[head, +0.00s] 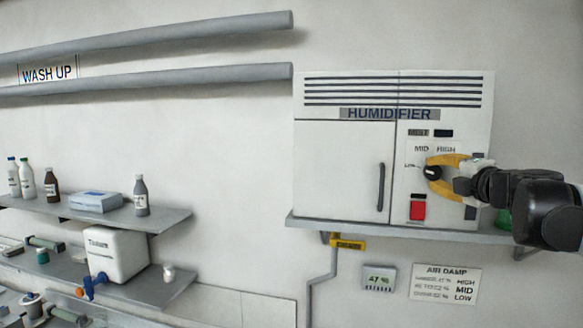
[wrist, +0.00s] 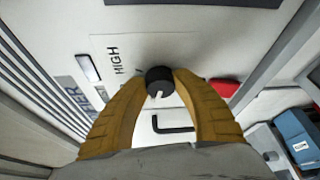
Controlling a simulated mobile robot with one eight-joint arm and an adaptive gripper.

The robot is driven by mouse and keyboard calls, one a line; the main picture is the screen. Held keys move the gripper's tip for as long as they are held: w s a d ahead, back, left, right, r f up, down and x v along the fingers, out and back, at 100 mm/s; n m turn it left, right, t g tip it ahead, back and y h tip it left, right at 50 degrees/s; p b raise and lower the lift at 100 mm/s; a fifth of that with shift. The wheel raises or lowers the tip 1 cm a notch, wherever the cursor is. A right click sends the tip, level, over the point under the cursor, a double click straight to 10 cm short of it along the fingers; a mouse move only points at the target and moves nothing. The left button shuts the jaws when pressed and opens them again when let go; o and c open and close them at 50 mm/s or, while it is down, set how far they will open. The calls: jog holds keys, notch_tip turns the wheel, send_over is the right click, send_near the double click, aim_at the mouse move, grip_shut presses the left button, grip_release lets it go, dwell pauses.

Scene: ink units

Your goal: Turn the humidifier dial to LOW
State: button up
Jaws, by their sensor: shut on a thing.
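The humidifier (head: 345,165) is a white cabinet on a wall shelf, with vents on top and a control panel on its right part. Its black dial (head: 432,172) carries a pale pointer mark. MID and HIGH labels show above the dial, and a small label, likely LOW, at its left. In the head view the pointer seems to lie toward that left label. My gripper (head: 432,170) comes from the right, its yellow fingers shut on the dial's sides. The wrist view shows the dial (wrist: 159,81) between both fingertips, with the HIGH label beside it.
A red switch (head: 418,210) sits just below the dial. The cabinet door's dark handle (head: 380,187) is to the left. A green object (head: 503,219) stands on the shelf (head: 340,226) behind my arm. An AIR DAMP sign (head: 445,284) hangs below.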

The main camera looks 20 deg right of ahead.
jog(key=shift+r, duration=0.1)
jog(key=o, duration=1.2)
jog(key=shift+w+d, duration=0.1)
jog(key=s, duration=0.4)
jog(key=s+a, duration=0.1)
jog(key=s, duration=0.3)
jog(key=s+a, duration=0.1)
jog(key=s, duration=0.3)
jog(key=shift+r, duration=0.35)
jog(key=shift+w, duration=0.1)
